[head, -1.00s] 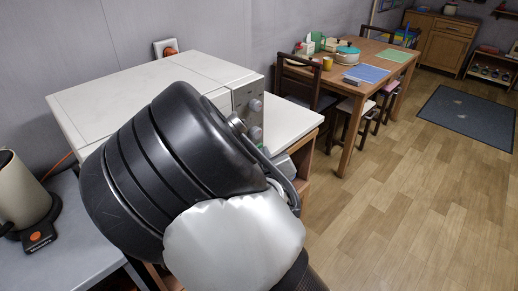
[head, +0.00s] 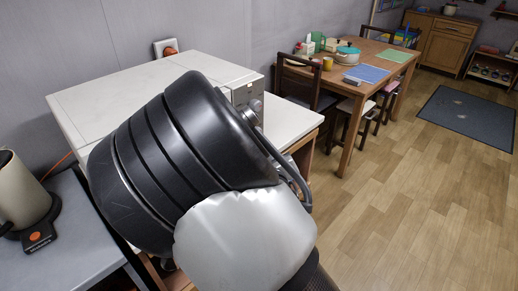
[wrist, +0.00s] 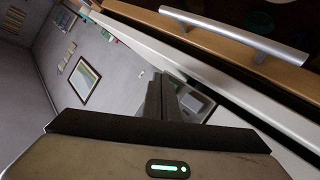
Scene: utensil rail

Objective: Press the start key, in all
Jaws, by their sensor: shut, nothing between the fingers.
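My gripper (wrist: 163,92) shows in the wrist view with its dark fingers together and nothing between them. Just beyond and to the right of the fingertips is a small grey device (wrist: 196,101) with a lighter rectangle on it, at a white surface. The fingers overlap part of it; I cannot tell if they touch it. In the head view a white box-shaped appliance (head: 90,88) has a metal front panel (head: 246,90) with a knob. My arm covers most of that front and hides the gripper. I cannot make out the start key in either view.
A white counter (head: 292,118) lies right of the appliance. A silver bar handle (wrist: 235,34) on wood crosses the wrist view's top right. A kettle (head: 18,192) stands on the grey worktop at left.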

